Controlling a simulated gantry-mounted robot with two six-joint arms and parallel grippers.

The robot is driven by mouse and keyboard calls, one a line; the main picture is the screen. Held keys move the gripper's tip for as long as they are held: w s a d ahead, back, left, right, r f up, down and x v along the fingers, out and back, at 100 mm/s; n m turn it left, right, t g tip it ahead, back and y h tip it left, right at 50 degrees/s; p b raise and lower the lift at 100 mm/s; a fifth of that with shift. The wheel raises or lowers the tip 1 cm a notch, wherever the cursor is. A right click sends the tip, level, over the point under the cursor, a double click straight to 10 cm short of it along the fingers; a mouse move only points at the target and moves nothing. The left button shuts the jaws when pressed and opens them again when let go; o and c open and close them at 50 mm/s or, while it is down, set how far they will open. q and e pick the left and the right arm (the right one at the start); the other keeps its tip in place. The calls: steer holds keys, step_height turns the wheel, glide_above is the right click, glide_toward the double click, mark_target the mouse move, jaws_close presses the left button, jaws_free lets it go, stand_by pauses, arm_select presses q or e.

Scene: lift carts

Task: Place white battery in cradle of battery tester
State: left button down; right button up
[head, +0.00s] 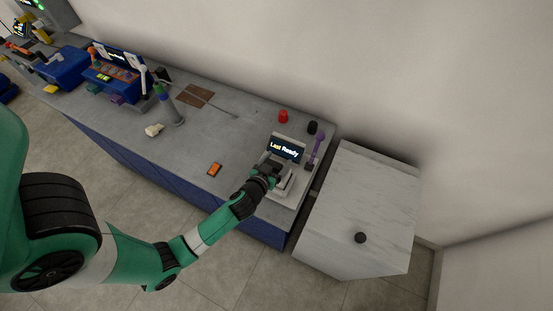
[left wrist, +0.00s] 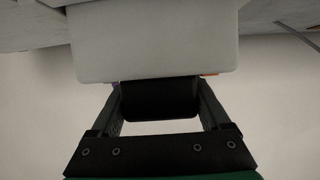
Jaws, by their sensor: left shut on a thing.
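The battery tester (head: 286,149) stands at the right end of the grey workbench, with a lit screen reading "Last Ready" and a pale base. My left gripper (head: 272,171) reaches over the tester's base, just in front of the screen. It is shut on the white battery, whose pale body (left wrist: 155,45) fills the top of the left wrist view. A black part (left wrist: 160,100) sits between the fingers of the left gripper (left wrist: 160,98). The gripper hides much of the cradle area, so I cannot tell whether the battery is seated. My right gripper is not in view.
A purple tool (head: 317,146) stands right of the tester, with red (head: 283,116) and black (head: 312,127) cylinders behind. An orange item (head: 215,169) lies left on the workbench (head: 225,130). A marble-topped cabinet (head: 365,200) with a dark knob adjoins the bench's right end.

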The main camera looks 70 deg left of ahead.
arm_select(q)
steer(key=shift+w+r, duration=0.1)
jaws_free()
steer(key=shift+f, duration=0.2)
steer(key=shift+r, duration=0.1)
steer(key=shift+r, duration=0.2)
steer(key=v, duration=1.2)
